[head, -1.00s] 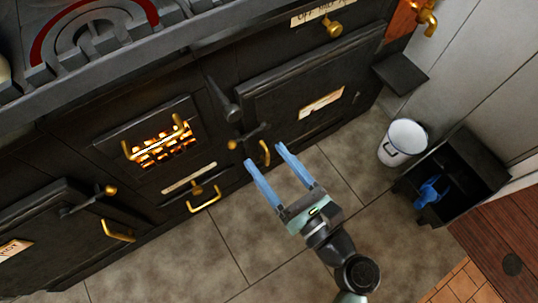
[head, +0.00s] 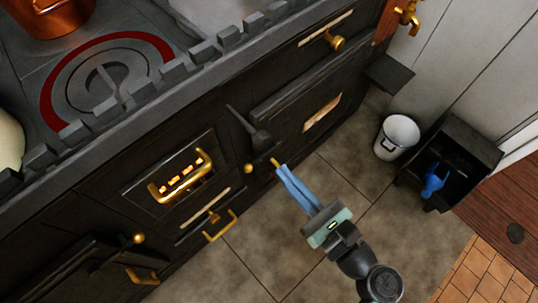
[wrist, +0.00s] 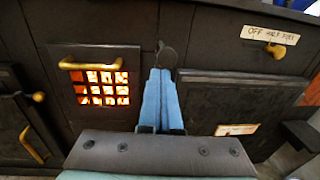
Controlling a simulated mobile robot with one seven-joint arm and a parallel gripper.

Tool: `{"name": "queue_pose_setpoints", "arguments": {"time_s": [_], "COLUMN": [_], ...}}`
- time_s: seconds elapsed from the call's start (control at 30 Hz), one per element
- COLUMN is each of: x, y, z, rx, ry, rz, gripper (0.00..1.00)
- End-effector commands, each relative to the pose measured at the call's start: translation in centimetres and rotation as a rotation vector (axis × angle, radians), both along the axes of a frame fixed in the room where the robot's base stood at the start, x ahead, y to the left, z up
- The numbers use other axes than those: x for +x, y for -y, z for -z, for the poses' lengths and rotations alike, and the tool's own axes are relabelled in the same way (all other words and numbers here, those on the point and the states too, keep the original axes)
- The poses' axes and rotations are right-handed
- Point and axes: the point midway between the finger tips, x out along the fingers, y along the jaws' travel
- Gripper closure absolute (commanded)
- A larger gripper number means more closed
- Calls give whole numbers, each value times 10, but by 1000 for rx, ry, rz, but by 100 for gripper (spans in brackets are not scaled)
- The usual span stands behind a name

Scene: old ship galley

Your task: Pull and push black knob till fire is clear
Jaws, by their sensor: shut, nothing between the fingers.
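The black knob (head: 260,139) sits on the end of a dark rod sticking out of the stove front, between the fire grate and the right oven door. In the wrist view the round dark knob (wrist: 166,56) shows just beyond my fingertips. My gripper (head: 281,170) has its blue fingers together and empty, just below and right of the knob in the head view. I cannot tell whether they touch it. The fire (head: 182,181) glows orange behind the grate, partly hidden by a brass handle; the wrist view shows it (wrist: 102,88) bright through the bars.
The right oven door (head: 315,112) has a paper label and a brass latch near my fingertips. A brass handle (head: 220,226) juts out below the grate. A white bucket (head: 397,137) and a black bin (head: 452,160) stand at right. The tiled floor before the stove is clear.

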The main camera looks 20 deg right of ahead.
Motion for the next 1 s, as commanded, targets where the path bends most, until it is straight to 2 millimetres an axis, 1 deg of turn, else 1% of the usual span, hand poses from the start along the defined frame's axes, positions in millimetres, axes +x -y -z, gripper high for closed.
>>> {"name": "queue_pose_setpoints", "arguments": {"time_s": [0.03, 0.1, 0.2, 0.3, 0.47, 0.8, 0.87, 1.0], "x": [11, 23, 37, 47, 53, 55, 61, 90], "y": [-3, -6, -10, -12, -14, -14, -16, -27], "z": [1, 2, 1, 1, 1, 0, -1, -4], "rx": [0, -1, 0, 0, 1, 2, 2, 3], "ry": [2, 1, 1, 0, -1, 0, 0, 1], "rz": [-3, -2, -1, 0, 0, 0, -1, -2], "gripper": [100, 100, 100, 100, 100, 100, 100, 100]}}
